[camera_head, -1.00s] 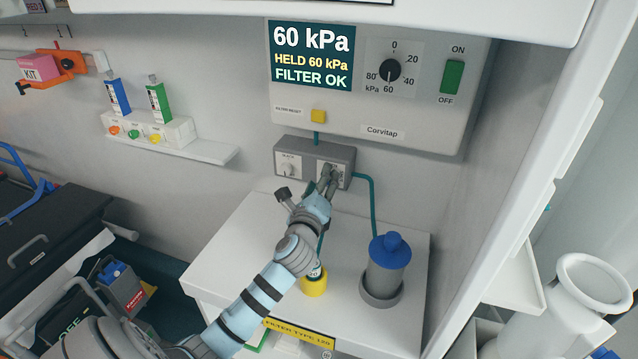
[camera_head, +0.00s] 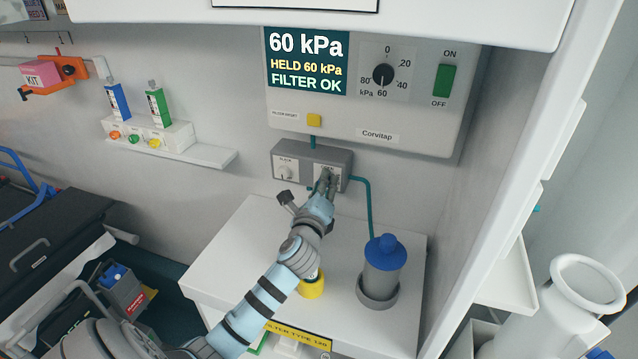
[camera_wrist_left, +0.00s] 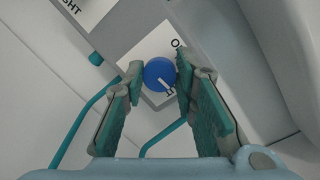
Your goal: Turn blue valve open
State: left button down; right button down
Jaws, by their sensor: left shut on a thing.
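The blue valve (camera_wrist_left: 157,72) is a round knob with a white pointer line, on a white label plate. In the left wrist view it sits between my left gripper's two fingers (camera_wrist_left: 157,80), which are shut on it. The pointer slants to the lower right, toward partly hidden lettering. In the head view my left gripper (camera_head: 326,180) is at the right half of the grey valve box (camera_head: 311,155) and hides the blue valve. My right gripper is not in view.
A white knob (camera_head: 285,172) sits on the left of the same box. The wall panel (camera_head: 400,115) above reads 60 kPa, HELD 60 kPa, FILTER OK. A blue-capped canister (camera_head: 384,268) and a yellow-based item (camera_head: 312,287) stand on the white cabinet below. A teal tube (camera_head: 369,205) runs nearby.

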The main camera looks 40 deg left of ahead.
pick_arm(q)
jog(key=n+h+p, duration=0.1)
jog(key=n, duration=0.4)
jog(key=n+p, duration=0.2)
jog(key=n, duration=0.3)
jog(key=n+h+p, duration=0.1)
jog(key=n, duration=0.3)
jog(key=shift+a+n+h, duration=0.1)
jog(key=shift+n+h, duration=0.2)
jog(key=shift+n, duration=0.1)
jog(key=shift+r, duration=0.1)
dwell(0.3)
jog(key=c, duration=1.4)
grip_release()
jog(key=shift+o, duration=0.5)
jog(key=shift+w, duration=0.15)
